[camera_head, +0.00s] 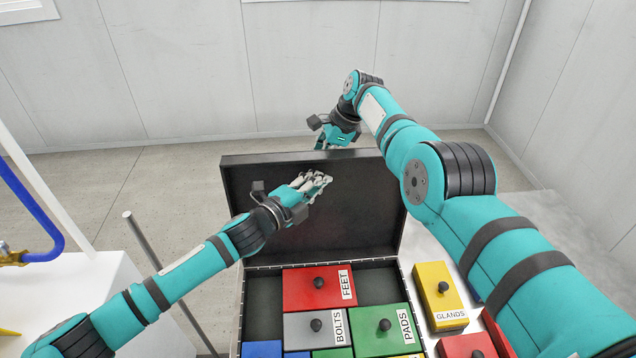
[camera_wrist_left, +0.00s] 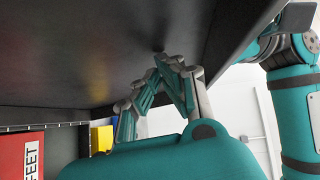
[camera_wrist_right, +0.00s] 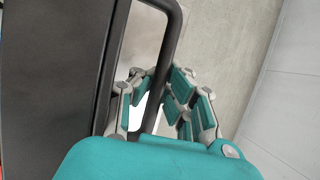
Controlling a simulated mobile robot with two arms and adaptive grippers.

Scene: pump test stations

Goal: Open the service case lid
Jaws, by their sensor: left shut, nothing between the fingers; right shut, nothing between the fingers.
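The black service case (camera_head: 241,312) is open in the head view, its lid (camera_head: 345,220) standing up at the back, close to upright. My left gripper (camera_head: 318,181) is shut and empty in front of the lid's inner face. In the left wrist view its fingertips (camera_wrist_left: 168,62) are close to or touching the dark lid (camera_wrist_left: 90,45); I cannot tell which. My right gripper (camera_head: 328,142) is shut and empty beyond the lid's upper edge, partly hidden by it. In the right wrist view the lid's black handle (camera_wrist_right: 168,60) runs beside or across its fingers (camera_wrist_right: 155,78).
Inside the case are labelled blocks: red FEET (camera_head: 310,290), grey BOLTS (camera_head: 302,328) and green PADS (camera_head: 375,325). Yellow GLANDS (camera_head: 437,285) and red blocks stand right of the case, near my right arm. A grey post (camera_head: 165,270) stands at the left. Open floor lies behind.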

